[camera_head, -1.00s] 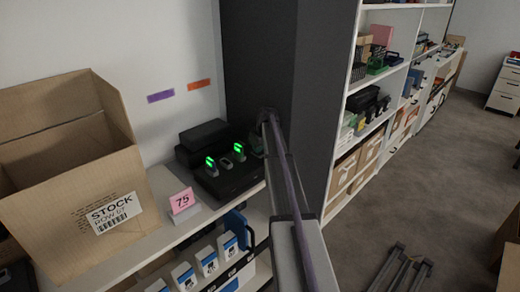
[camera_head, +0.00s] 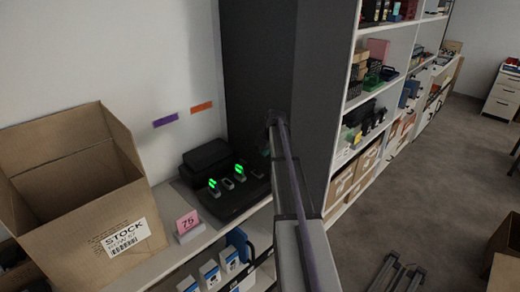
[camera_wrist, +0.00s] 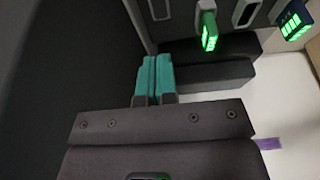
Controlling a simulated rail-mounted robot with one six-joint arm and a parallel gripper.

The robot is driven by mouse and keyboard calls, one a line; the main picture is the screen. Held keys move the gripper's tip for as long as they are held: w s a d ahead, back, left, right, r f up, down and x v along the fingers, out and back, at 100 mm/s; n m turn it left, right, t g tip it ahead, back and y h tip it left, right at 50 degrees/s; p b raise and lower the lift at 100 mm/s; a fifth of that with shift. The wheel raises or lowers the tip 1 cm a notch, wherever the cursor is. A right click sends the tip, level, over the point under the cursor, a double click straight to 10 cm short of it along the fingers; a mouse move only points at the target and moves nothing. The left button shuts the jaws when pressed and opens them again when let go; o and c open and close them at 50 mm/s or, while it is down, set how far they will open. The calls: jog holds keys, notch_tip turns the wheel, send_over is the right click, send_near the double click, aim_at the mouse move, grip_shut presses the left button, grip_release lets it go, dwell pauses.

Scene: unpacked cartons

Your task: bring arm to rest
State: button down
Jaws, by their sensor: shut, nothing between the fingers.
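My gripper (camera_wrist: 154,80) shows in the wrist view with its two teal fingers side by side, shut and empty. A black charging dock (camera_head: 232,197) with devices showing green lights stands on the shelf. In the wrist view a green-lit device (camera_wrist: 208,30) is beyond the fingers to the right, apart from them. In the head view my arm reaches away toward the dark grey panel (camera_head: 255,60), right of the dock. The gripper itself is hidden there behind the arm.
An open STOCK carton (camera_head: 75,190) stands on the left of the shelf, with a pink 75 sign (camera_head: 187,222) beside it. Blue and white boxes (camera_head: 210,275) sit below. Stocked shelves (camera_head: 345,150) stand right of the panel. Grey floor (camera_head: 440,170) is open at right.

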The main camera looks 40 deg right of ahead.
jog(key=shift+v, duration=0.9)
jog(key=shift+s, duration=0.1)
